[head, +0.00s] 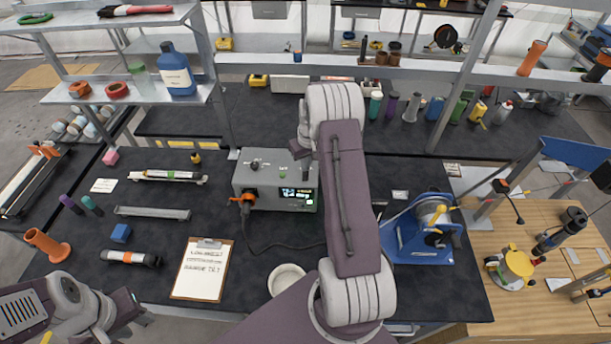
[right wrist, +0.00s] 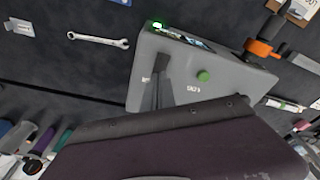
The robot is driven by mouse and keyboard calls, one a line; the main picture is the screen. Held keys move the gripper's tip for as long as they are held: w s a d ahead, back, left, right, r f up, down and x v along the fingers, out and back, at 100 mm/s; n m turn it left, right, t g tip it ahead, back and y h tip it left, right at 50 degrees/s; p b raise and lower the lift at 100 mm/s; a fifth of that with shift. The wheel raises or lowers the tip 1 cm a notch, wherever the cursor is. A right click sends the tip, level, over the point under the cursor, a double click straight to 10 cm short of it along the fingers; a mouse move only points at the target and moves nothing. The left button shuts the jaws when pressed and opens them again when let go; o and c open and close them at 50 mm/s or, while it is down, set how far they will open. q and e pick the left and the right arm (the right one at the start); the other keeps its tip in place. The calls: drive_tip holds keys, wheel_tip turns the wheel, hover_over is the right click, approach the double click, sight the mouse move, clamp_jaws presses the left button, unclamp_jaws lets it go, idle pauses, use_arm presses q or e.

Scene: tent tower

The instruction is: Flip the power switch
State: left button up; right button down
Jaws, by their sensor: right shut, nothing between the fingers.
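The grey power box (head: 247,183) stands on the dark bench, with an orange plug on its left front and a lit screen on its right. My right arm hides part of the box in the head view. My left gripper (head: 136,308) hangs at the lower left, away from the box.
A clipboard (head: 202,270) and a white bowl (head: 287,278) lie in front of the box. A blue winch-like device (head: 420,240) stands to the right. A cable runs from the plug across the bench. Shelves (head: 150,93) rise behind. A wrench (right wrist: 98,40) lies near the box.

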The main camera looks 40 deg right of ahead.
sight(306, 173)
drive_tip(key=shift+f+b, duration=0.65)
drive_tip(key=shift+f, duration=0.35)
drive_tip(key=shift+r, duration=0.1)
wheel_tip(306, 173, up, 7)
drive_tip(key=p, duration=0.5)
idle(0.3)
idle(0.4)
